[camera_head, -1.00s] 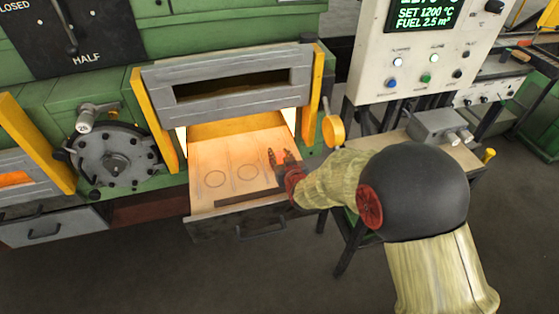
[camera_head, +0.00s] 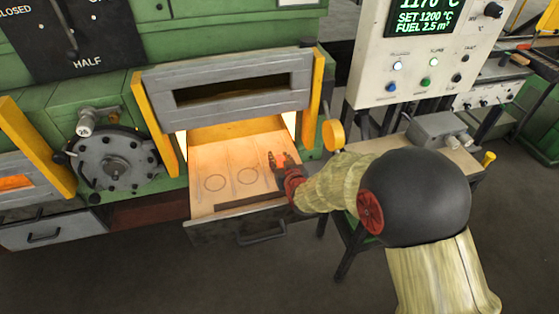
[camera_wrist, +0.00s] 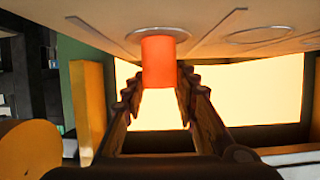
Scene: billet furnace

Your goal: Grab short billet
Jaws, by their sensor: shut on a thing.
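The short billet (camera_wrist: 160,60) glows orange-red in the wrist view, between my fingertips. Its end meets a ring mark on the pale tray surface, which lies along the top of that view. My gripper (camera_wrist: 160,88) is shut on it, with a toothed finger on each side. In the head view my gripper (camera_head: 279,160) is over the right part of the pulled-out furnace tray (camera_head: 230,160). The billet cannot be made out there.
The raised grey furnace door (camera_head: 225,85) is above the tray, between yellow posts (camera_head: 312,100). A yellow disc (camera_head: 333,134) sits close to my arm on the right. Two empty ring marks show left of my gripper. A control panel (camera_head: 415,50) stands right.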

